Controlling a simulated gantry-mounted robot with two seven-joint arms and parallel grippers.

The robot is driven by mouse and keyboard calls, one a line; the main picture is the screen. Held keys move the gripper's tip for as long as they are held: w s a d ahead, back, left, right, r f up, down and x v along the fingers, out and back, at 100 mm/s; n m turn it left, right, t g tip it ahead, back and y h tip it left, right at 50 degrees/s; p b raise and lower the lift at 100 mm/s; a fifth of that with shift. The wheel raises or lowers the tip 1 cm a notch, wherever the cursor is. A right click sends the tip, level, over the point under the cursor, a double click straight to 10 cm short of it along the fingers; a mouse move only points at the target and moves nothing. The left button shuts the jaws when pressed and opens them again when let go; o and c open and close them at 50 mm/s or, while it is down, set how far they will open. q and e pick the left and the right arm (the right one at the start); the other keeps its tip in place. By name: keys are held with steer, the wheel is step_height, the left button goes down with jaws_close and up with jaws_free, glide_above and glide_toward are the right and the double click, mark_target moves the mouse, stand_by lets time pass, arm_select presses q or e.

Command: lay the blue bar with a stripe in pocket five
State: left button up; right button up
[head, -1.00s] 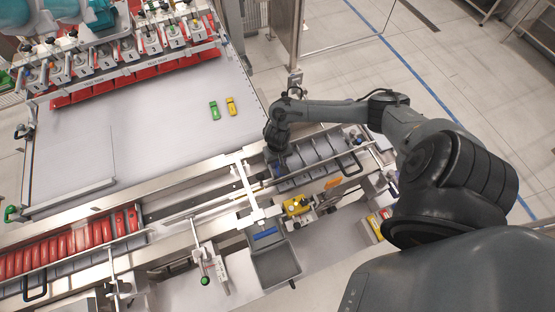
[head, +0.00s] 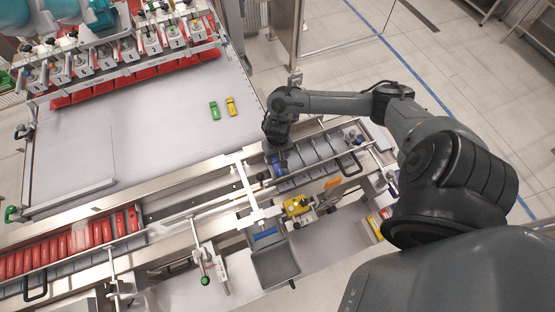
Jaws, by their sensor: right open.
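The grey pocket tray (head: 327,149) lies on the right part of the steel line, split by slanted dividers. My right gripper (head: 276,150) is open over its left end, pointing down. A small blue piece (head: 278,170) shows in the leftmost visible pocket, just below the gripper. It looks like a bar, but I cannot make out a stripe or a pocket number. Another blue strip (head: 264,234) lies at the top of the grey bin in front. My left gripper is not in view.
A rack of red bars (head: 68,245) stands at the left. A yellow device (head: 297,205) and the grey bin (head: 276,268) stand in front of the tray.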

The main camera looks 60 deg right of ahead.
step_height(320, 180, up, 9)
steer(key=p, duration=0.1)
steer(key=shift+p, duration=0.3)
stand_by(0.4)
